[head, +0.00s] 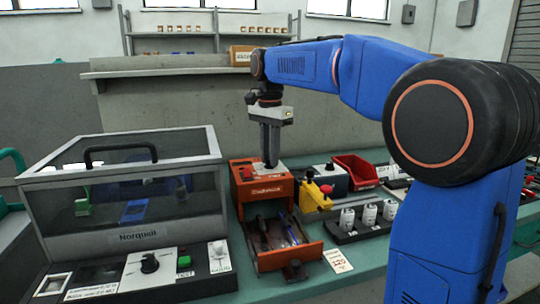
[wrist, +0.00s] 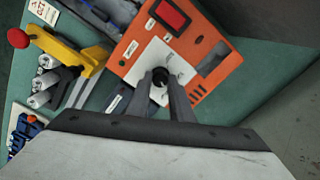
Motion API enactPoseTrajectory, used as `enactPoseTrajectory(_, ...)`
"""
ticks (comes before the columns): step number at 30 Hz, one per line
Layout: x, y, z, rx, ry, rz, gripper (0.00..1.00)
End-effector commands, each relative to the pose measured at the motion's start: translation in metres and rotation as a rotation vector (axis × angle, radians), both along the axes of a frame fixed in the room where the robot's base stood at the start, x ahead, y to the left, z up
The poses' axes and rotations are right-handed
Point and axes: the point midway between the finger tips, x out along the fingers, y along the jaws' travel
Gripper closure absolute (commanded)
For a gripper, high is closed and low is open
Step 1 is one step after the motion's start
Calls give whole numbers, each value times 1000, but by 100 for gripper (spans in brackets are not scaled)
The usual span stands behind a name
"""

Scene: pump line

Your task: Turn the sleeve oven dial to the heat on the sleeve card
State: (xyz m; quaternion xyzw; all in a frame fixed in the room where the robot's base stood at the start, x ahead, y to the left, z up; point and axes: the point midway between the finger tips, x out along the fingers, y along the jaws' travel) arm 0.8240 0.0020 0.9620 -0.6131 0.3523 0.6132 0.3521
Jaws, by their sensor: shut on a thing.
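The orange oven (head: 262,186) stands on the bench in the middle of the head view, with its drawer (head: 284,256) pulled out at the front. Its black dial (wrist: 160,75) sits on a white plate on the top face. My gripper (wrist: 161,80) points down at the oven top, its two fingers shut on the dial. In the head view my gripper (head: 271,162) hides the dial. The dial's pointer and marks are too small to read. A white card with red print (head: 338,261) lies on the bench right of the drawer; it also shows in the wrist view (wrist: 43,11).
A clear-lidded machine (head: 140,237) stands close on the left. A yellow press with a red knob (head: 316,194), white cylinders in a black rack (head: 349,221) and a red bin (head: 357,172) are on the right. Pen-like items (head: 290,233) lie in the drawer.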

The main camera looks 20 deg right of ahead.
Motion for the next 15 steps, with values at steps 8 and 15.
enactPoseTrajectory(8, 0, 0, 0, 1, -1, 260, 100)
enactPoseTrajectory(15, 1, 1, 0, 1, -1, 488, 100)
